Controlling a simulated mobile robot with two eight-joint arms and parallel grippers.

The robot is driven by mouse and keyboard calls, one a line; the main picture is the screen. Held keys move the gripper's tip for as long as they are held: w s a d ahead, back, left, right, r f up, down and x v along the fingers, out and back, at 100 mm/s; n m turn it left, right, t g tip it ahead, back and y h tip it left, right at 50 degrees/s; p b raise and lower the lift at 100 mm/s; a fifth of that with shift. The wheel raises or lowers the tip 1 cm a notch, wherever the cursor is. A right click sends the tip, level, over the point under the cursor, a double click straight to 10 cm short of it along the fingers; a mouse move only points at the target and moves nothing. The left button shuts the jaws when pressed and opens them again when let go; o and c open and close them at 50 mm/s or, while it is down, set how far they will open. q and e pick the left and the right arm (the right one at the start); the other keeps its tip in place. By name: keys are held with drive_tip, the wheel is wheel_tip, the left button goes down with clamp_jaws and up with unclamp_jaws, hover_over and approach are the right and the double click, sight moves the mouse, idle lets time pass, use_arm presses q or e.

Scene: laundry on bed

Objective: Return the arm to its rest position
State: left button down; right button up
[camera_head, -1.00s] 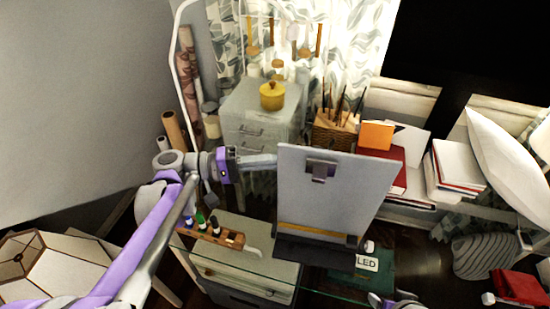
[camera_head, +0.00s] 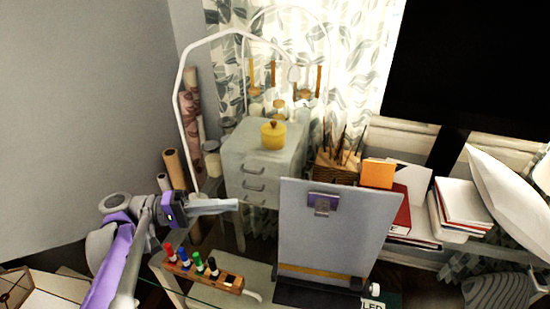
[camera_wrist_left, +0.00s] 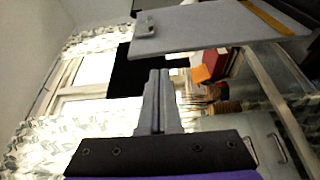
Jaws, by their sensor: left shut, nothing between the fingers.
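My left arm comes in from the left in the head view, with purple and grey links. My left gripper (camera_head: 236,204) has its grey fingers pointing right, in front of the grey drawer cabinet. In the left wrist view the fingers (camera_wrist_left: 158,75) lie together, shut with nothing between them. The gripper is apart from the grey board (camera_head: 332,240) to its right. My right gripper does not show in the head view.
The drawer cabinet (camera_head: 243,160) bears a yellow pot (camera_head: 273,136). A marker rack (camera_head: 205,277) stands below the gripper. A white lamp arm (camera_head: 179,110) rises behind my arm. Books (camera_head: 462,200) and a pillow (camera_head: 503,190) are at right.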

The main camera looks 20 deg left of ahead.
use_arm(q)
drive_tip(key=s+d+f+g+y, duration=0.45)
drive_tip(key=d+f+y, duration=0.45)
drive_tip(key=f, duration=0.4)
drive_tip(key=s+a+f+m+t+y+p, duration=0.1)
drive_tip(key=s+a+f+m+t+y, duration=0.1)
drive_tip(key=s+f+y, duration=0.5)
drive_tip(key=shift+a+m+y, duration=0.3)
drive_tip(key=shift+a+m, duration=0.4)
drive_tip(key=shift+m, duration=0.5)
drive_tip(key=shift+f+t, duration=0.1)
drive_tip(key=shift+t, duration=0.15)
